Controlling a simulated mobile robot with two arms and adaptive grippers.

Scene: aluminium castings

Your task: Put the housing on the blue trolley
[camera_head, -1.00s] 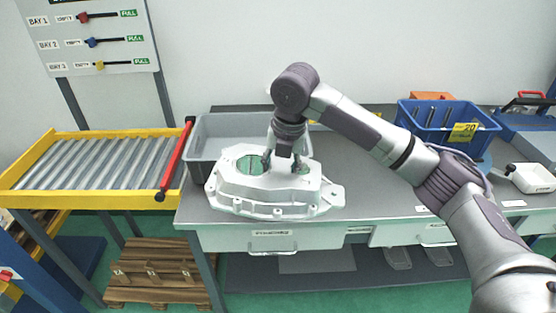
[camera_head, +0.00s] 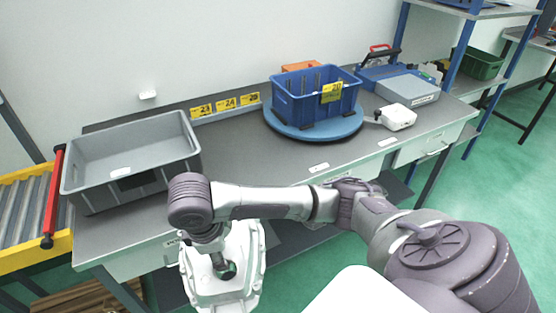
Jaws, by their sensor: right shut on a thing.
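The housing (camera_head: 248,270) is a white-grey casting with a flanged rim and a round opening. It hangs in front of the bench's front edge, low in the view, and its lower end runs close to the bottom of the picture. My right gripper (camera_head: 222,264) is shut on the housing from above; its wrist hides part of the casting, and the fingertips are hard to make out. I see no blue trolley in this view. My left gripper is not in view.
The grey bench (camera_head: 275,170) carries a grey bin (camera_head: 185,160), a blue crate (camera_head: 290,105) on a round blue turntable (camera_head: 335,133), and a small white part (camera_head: 397,117). A yellow roller conveyor (camera_head: 40,258) stands left. Green floor (camera_head: 500,180) is open at right.

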